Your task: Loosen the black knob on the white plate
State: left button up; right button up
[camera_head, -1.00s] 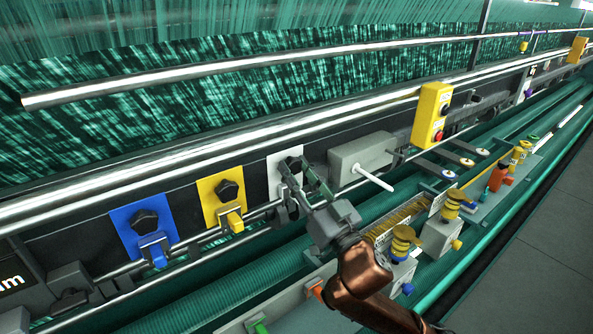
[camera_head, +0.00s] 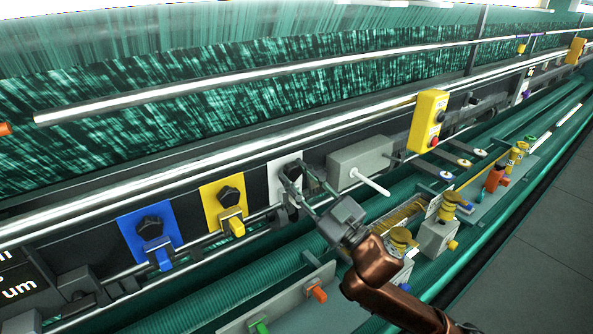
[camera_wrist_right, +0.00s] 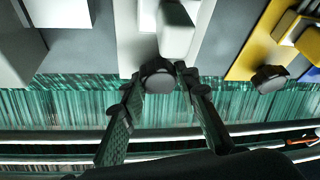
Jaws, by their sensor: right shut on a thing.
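The white plate (camera_head: 275,183) is on the dark machine rail, right of the yellow plate. Its black knob (camera_head: 294,167) is partly hidden by my right gripper (camera_head: 298,181) in the head view. In the right wrist view, the black knob (camera_wrist_right: 158,76) sits between the two fingertips of my right gripper (camera_wrist_right: 158,84), in front of the white plate (camera_wrist_right: 128,43). The right gripper is shut on the knob. How far the knob is turned cannot be told. My left gripper is not in view.
To the left are a yellow plate (camera_head: 211,213) and a blue plate (camera_head: 132,243), each with its own black knob. A grey box (camera_head: 350,160) with a white rod is just right of the gripper. Yellow spools (camera_head: 447,207) stand on a tray below right.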

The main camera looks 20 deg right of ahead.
jog(key=n+g+p, duration=0.1)
jog(key=n, duration=0.1)
jog(key=n+y+p, duration=0.1)
jog(key=n, duration=0.2)
jog(key=shift+d+r+g+p, duration=0.1)
jog(key=shift+r+g+p, duration=0.1)
jog(key=shift+g+p, duration=0.2)
jog(key=n+g+p, duration=0.1)
jog(key=n, duration=0.1)
jog(key=n+y+p, duration=0.1)
jog(key=n, duration=0.1)
jog(key=shift+r+n+g+p, duration=0.1)
jog(key=shift+n+g+p, duration=0.3)
jog(key=n+g+p, duration=0.1)
jog(key=n+p, duration=0.1)
jog(key=n, duration=0.1)
jog(key=shift+g+p, duration=0.3)
jog(key=shift+p, duration=0.05)
jog(key=shift+n+p, duration=0.75)
jog(key=shift+n, duration=0.25)
jog(key=o, duration=1.1)
jog(key=shift+w, duration=0.1)
jog(key=shift+o, duration=0.3)
jog(key=shift+f, duration=0.2)
